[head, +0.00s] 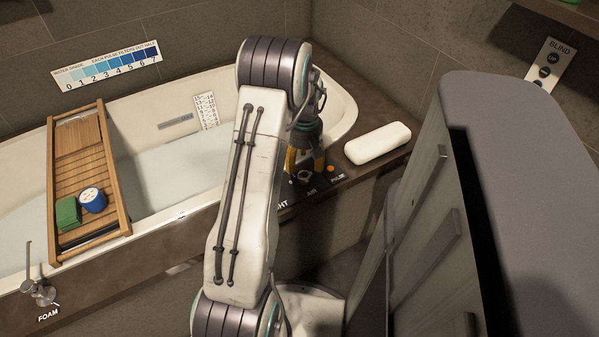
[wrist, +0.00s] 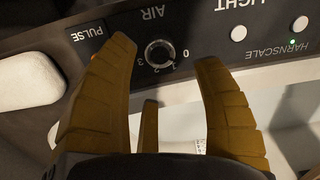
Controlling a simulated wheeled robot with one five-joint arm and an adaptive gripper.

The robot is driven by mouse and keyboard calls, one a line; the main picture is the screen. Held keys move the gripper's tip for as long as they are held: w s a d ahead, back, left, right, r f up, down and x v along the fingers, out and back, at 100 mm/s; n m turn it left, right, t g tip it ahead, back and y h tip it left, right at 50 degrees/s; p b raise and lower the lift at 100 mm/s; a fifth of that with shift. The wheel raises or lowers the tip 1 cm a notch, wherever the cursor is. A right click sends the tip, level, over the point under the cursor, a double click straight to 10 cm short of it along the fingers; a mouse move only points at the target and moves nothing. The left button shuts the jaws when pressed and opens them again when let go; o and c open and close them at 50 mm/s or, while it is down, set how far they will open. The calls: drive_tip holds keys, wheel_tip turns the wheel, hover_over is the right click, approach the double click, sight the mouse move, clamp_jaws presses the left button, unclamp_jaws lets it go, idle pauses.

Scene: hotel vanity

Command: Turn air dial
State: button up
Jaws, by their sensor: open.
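The air dial (wrist: 159,53) is a small round knob on the dark tub-edge panel, with AIR printed beside it and a scale from 0 to 3. Its pointer setting is too small to read surely. My gripper (wrist: 164,56) has its yellow fingers spread, one on each side of the dial in the wrist view, with visible gaps and nothing held. A third finger shows low in the middle. In the head view my gripper (head: 304,163) points down over the panel, largely hiding the dial. I cannot tell how high the fingertips are above it.
A PULSE label (wrist: 88,33) lies beside the left finger, and an orange button (head: 331,168) is near it. LIGHT and HARNSCALE buttons (wrist: 238,33) are right of the dial. A white pillow (head: 378,144) lies on the ledge. A grey cabinet (head: 520,150) stands at right.

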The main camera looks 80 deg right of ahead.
sight(304, 174)
drive_tip(key=shift+f+b, duration=0.6)
drive_tip(key=shift+f, duration=2.4)
drive_tip(key=shift+c, duration=0.5)
drive_tip(key=c, duration=1.1)
